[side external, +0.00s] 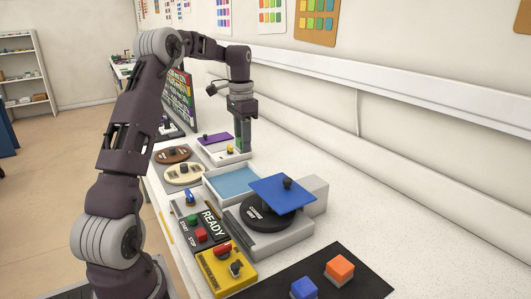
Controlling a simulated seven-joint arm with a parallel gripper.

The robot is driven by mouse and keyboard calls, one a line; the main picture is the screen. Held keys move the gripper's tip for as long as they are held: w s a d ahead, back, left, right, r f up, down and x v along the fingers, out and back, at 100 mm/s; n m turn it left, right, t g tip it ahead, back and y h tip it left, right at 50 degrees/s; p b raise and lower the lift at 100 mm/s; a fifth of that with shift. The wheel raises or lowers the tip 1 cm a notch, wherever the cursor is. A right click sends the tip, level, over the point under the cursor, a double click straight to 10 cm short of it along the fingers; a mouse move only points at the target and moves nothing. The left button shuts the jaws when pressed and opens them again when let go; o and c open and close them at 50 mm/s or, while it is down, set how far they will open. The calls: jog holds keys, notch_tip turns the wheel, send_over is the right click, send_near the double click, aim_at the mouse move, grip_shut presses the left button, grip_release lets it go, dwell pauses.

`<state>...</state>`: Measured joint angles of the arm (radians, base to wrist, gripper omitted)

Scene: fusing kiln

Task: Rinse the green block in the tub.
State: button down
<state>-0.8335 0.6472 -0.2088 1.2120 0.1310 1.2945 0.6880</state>
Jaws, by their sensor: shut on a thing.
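The tub (208,191) is a shallow white tray with light blue water, in the middle of the bench. My gripper (243,149) points down beyond the tub, near a small white box with a yellow knob. It is shut on the green block (240,143), which shows only as a small green patch between the fingers. The fingers hide most of the block. I cannot tell whether the block touches the surface below it. The gripper and block are apart from the water.
A blue square plate (283,194) sits above a black disc (262,213) right of the tub. A READY panel (209,226) and yellow box (226,272) stand in front. Orange (340,269) and blue (304,288) blocks lie on a black mat. Round brown and cream pieces sit left.

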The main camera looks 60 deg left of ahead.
jog(key=shift+n, duration=0.5)
jog(key=a+f, duration=0.1)
jog(key=f, duration=0.4)
jog(key=a+f, duration=0.1)
jog(key=f, duration=0.4)
jog(key=s+a+f, duration=0.1)
jog(key=f, duration=0.4)
jog(key=shift+a, duration=0.25)
jog(key=shift+r, duration=0.1)
dwell(1.6)
notch_tip(320, 180, up, 7)
jog(key=shift+r, duration=0.2)
dwell(0.4)
dwell(0.9)
